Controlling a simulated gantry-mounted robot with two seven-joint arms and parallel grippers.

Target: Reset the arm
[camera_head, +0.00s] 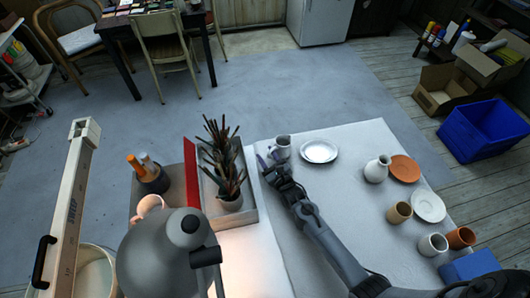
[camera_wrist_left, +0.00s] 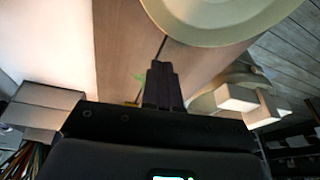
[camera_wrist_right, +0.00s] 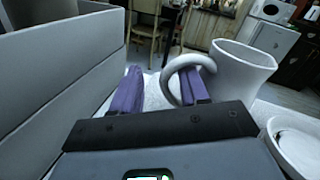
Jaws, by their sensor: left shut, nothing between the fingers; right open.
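My right gripper (camera_head: 272,165) is over the white table, close by a white mug (camera_head: 281,147). In the right wrist view its two purple fingers (camera_wrist_right: 160,88) are apart. The mug's handle (camera_wrist_right: 172,88) lies at the right finger, which overlaps it in the picture; I cannot tell whether they touch. The mug stands upright. My left gripper (camera_wrist_left: 162,85) shows in the left wrist view with its dark fingers together and nothing between them. In the head view I cannot make out the left fingers.
A white plate (camera_head: 319,151) lies right of the mug. A white vase (camera_head: 377,169), saucers and several cups stand at the table's right.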

